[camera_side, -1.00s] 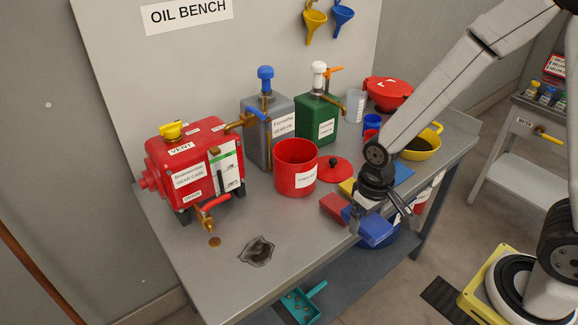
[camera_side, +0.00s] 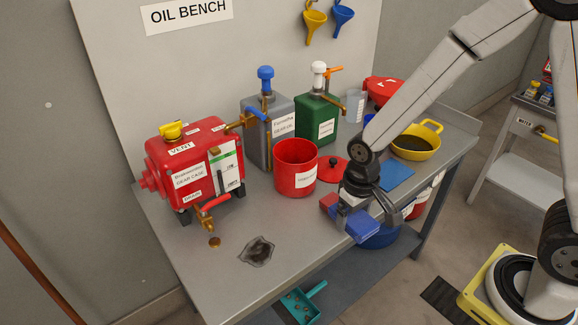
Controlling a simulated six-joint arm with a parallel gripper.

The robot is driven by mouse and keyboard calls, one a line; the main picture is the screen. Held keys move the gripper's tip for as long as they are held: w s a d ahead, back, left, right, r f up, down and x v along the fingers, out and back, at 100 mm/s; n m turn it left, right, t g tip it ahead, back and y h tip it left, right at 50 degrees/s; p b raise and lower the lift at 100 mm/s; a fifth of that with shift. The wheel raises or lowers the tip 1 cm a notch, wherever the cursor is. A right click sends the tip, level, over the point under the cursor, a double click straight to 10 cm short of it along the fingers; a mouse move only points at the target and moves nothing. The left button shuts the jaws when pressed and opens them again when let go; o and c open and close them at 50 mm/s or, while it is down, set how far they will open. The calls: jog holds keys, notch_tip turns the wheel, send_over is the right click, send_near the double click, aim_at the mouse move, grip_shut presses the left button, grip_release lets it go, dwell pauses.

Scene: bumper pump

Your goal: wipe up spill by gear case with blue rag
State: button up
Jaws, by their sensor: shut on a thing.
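The dark spill (camera_side: 257,251) lies flat on the bench top, in front of the red gear case (camera_side: 190,165). My gripper (camera_side: 353,210) is shut on the blue rag (camera_side: 362,227), a folded block, near the bench's front edge and to the right of the spill. My gripper hides part of the rag. I cannot tell whether the rag touches the bench.
A red open container (camera_side: 295,168) stands between the gear case and my gripper. A red rag (camera_side: 328,202) lies just behind the blue one. A yellow pan of dark liquid (camera_side: 415,146) and a flat blue piece (camera_side: 397,176) are at right. The bench between rag and spill is clear.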

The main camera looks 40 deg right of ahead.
jog(key=w+a+f, duration=0.2)
jog(key=w+a, duration=0.7)
send_over(241, 263)
jog(key=shift+f, duration=1.4)
jog(key=shift+f, duration=3.45)
jog(key=shift+d+f, duration=0.5)
jog(key=shift+f, duration=0.1)
jog(key=shift+c, duration=0.5)
jog(key=shift+d, duration=4.85)
jog(key=shift+a, duration=5.35)
notch_tip(241, 263, up, 8)
